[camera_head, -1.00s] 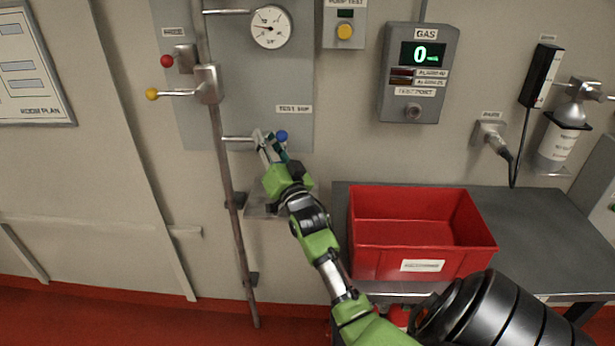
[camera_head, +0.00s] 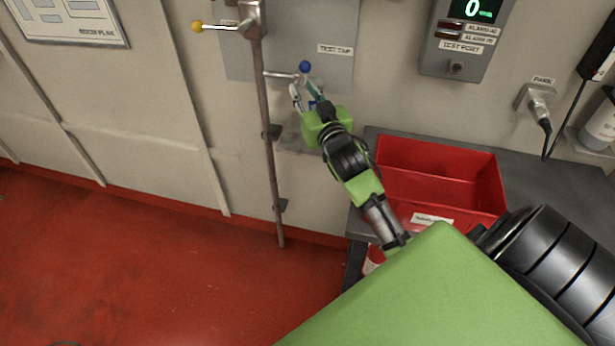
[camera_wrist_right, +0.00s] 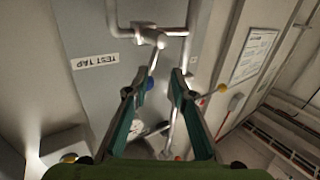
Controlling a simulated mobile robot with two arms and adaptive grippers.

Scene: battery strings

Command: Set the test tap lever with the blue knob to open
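The blue knob (camera_head: 305,66) of the test tap is at the right end of the horizontal tap pipe (camera_head: 281,74), just below the TEST TAP label (camera_head: 335,49). My right gripper (camera_head: 302,88) is open just below the knob, its fingers pointing up toward the tap. In the right wrist view, which is upside down, the blue knob (camera_wrist_right: 149,84) shows between the spread fingers (camera_wrist_right: 158,80), nearer the left one. The metal tap body (camera_wrist_right: 150,38) is beyond them. I cannot tell whether a finger touches the lever. My left gripper is not in view.
A yellow-knobbed lever (camera_head: 198,27) is on the vertical pipe (camera_head: 265,130) at upper left. A red bin (camera_head: 440,155) stands on the grey bench (camera_head: 575,195) at right. A gas panel (camera_head: 465,40) hangs above it. The floor at left is clear.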

